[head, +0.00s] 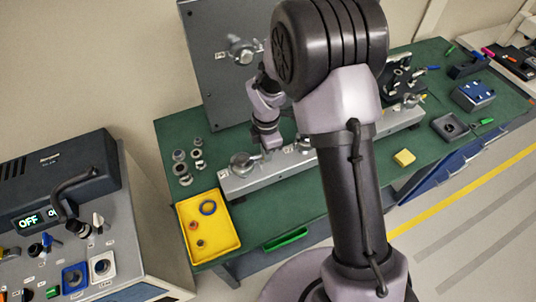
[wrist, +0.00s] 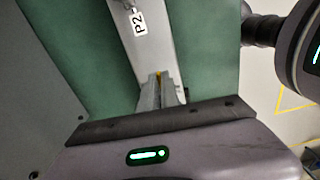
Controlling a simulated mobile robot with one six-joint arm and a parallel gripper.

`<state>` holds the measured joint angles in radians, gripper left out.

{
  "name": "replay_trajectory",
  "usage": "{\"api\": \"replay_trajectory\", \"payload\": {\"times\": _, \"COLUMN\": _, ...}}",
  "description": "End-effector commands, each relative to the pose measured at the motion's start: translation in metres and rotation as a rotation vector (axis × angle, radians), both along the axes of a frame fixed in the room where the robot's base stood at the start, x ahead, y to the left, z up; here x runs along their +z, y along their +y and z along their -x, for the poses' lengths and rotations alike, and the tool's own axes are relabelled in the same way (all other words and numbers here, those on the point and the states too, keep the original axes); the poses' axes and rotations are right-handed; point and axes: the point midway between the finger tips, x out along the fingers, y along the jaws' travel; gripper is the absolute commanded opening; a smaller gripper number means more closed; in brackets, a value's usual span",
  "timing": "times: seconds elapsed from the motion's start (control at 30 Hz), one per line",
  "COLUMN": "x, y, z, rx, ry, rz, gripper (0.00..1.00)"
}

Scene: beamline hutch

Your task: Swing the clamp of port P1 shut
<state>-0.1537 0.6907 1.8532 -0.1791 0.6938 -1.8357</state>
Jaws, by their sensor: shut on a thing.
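My gripper (head: 267,153) is low over the grey rail (head: 232,187) on the green bench, just right of a round metal port fitting (head: 243,162) near the rail's left end. Port labels are too small to read in the head view. In the wrist view my gripper (wrist: 160,80) has its fingers close together, with a small yellowish part (wrist: 158,75) between the tips. I cannot tell whether this is the clamp of port P1; the fingers hide most of it. A P2 label (wrist: 139,17) shows on the rail beyond the fingertips.
An upright grey panel (head: 220,85) with another fitting (head: 243,51) stands behind the rail. A yellow tray (head: 224,262) with rings lies at the front left, near several loose metal fittings (head: 181,168).

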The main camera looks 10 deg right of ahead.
Motion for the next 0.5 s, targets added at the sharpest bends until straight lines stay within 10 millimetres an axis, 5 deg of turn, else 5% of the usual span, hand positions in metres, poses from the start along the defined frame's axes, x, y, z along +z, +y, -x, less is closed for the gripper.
{"api": "replay_trajectory", "payload": {"times": 0.5, "x": 0.0005, "y": 0.0020, "z": -0.0071, "rx": 0.058, "ry": -0.002, "rz": 0.000, "gripper": 0.00}}
